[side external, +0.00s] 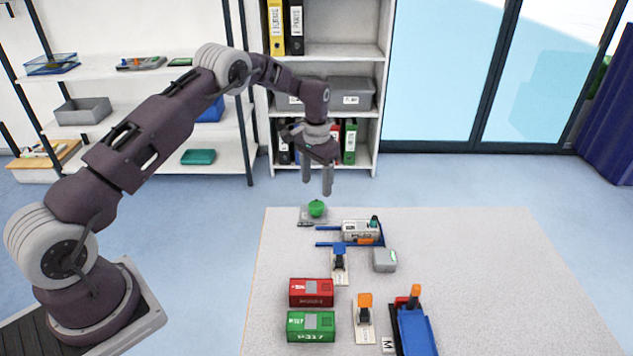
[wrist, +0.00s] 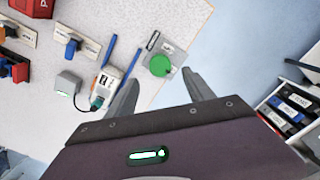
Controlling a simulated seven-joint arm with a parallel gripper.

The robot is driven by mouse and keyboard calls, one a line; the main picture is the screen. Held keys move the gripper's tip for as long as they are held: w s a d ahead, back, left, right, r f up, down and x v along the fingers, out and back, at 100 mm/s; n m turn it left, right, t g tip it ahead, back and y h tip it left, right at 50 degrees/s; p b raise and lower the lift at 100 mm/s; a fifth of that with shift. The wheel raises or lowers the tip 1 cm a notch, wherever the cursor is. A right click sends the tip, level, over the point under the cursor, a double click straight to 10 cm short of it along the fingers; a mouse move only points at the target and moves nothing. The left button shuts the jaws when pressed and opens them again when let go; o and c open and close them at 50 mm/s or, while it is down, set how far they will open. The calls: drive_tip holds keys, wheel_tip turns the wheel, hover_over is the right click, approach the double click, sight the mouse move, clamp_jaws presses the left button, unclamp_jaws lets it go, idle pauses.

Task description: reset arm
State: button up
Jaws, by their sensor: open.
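My gripper (side external: 317,182) is open and empty, with its two fingers pointing down and apart. It hangs in the air above the far left part of the table. A round green piece (side external: 316,208) on a small grey base stands below it, near the table's far edge. In the wrist view my gripper (wrist: 160,92) shows its two spread fingers, with the green piece (wrist: 160,66) ahead between and beyond them. Nothing is between the fingers.
Shelves (side external: 330,45) stand behind. The table's right side is clear.

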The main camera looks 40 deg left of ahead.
drive_tip(key=s+d+r+t, duration=0.15)
drive_tip(key=s+r, duration=0.25)
drive_tip(key=r, duration=0.4)
drive_tip(key=s+d+r, duration=0.3)
drive_tip(key=s+r, duration=0.1)
drive_tip(key=r, duration=0.5)
drive_tip(key=s+d+r+t, duration=0.1)
drive_tip(key=s+d+r, duration=0.25)
drive_tip(key=r, duration=0.45)
drive_tip(key=s+d+r+t, duration=0.2)
drive_tip(key=s+r, duration=0.3)
drive_tip(key=s, duration=0.7)
drive_tip(key=s+d+f+t, duration=0.1)
drive_tip(key=s+d+f, duration=0.1)
drive_tip(key=s, duration=1.3)
drive_tip(key=shift+d+f, duration=0.2)
drive_tip(key=shift+f, duration=0.4)
